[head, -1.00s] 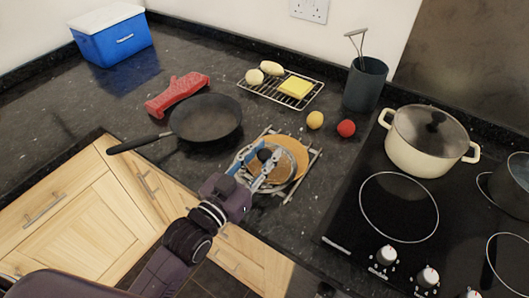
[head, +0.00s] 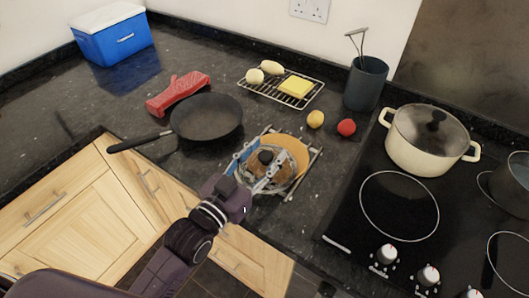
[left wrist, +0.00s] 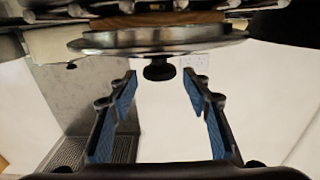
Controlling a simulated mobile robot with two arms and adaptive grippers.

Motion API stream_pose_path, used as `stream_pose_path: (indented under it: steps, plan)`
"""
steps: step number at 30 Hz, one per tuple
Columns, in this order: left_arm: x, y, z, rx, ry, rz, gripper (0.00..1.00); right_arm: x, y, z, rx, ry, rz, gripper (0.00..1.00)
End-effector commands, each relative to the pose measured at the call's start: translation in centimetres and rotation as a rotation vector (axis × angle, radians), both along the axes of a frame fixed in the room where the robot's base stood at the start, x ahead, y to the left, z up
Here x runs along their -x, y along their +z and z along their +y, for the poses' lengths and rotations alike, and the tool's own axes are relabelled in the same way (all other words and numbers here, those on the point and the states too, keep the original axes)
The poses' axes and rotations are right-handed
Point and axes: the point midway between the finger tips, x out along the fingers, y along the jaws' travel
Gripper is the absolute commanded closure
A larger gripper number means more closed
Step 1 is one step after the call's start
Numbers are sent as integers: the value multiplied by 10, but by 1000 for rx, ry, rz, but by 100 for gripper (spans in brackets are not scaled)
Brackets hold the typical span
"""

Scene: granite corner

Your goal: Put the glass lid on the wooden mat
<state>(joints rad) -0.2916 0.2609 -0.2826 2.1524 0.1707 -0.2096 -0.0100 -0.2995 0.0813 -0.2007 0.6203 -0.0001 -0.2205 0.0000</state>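The glass lid (head: 277,180), with a metal rim and dark knob (head: 265,157), lies over the front-left part of the round wooden mat (head: 297,147). In the left wrist view, which is upside down, the lid (left wrist: 110,43) looks level, right against the wooden mat (left wrist: 170,19); a small gap cannot be ruled out. My left gripper (head: 257,168) is open, its blue-padded fingers spread. In the left wrist view the knob (left wrist: 159,71) is just beyond the fingertips, with clear space on both sides. My right gripper is not in view.
A metal rack (head: 314,163) lies under the mat. A black pan (head: 206,117) and red mitt (head: 178,93) are to the left. A lemon (head: 315,119) and red ball-shaped item (head: 346,127) lie behind. A cream pot (head: 426,146) stands on the hob at right.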

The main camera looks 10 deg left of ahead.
Motion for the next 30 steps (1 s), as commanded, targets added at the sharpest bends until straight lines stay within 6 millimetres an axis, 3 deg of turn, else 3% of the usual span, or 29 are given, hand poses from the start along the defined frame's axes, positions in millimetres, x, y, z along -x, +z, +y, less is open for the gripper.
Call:
stream_pose_path:
  steps: [1,3,10,21,30]
  plan:
    - [2,-14,-1,-6,-3,29,56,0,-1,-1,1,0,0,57]
    - [2,-15,-1,-6,-3,30,56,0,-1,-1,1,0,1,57]
    - [5,-1,0,-5,-3,29,56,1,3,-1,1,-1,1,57]
    - [71,0,28,-4,-2,21,56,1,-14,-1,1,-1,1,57]
    - [105,3,42,-3,-1,16,56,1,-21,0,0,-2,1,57]
